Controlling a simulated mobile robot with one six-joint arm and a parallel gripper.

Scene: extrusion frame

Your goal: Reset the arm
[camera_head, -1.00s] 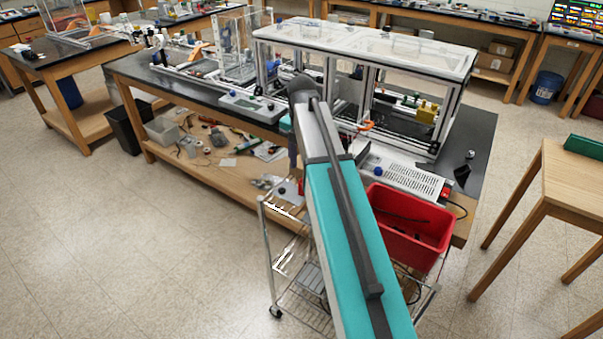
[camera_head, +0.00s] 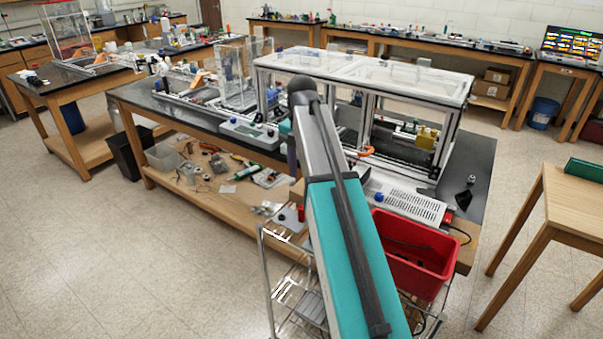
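My arm, with a teal upper link, reaches from the bottom of the view up toward the extrusion frame (camera_head: 452,130) on the black-topped bench. Its dark rounded joint shows in front of the frame's left end. Part of my arm beyond that joint hangs down behind the link, mostly hidden. My gripper's fingers cannot be made out, so its opening does not show. The frame has metal posts and a clear top panel, with yellow and dark parts inside.
A red bin (camera_head: 412,262) sits on a wire cart (camera_head: 285,268) close to my arm. A wooden table (camera_head: 575,205) stands at the right. The bench's lower shelf (camera_head: 205,195) holds loose tools. The floor at the lower left is clear.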

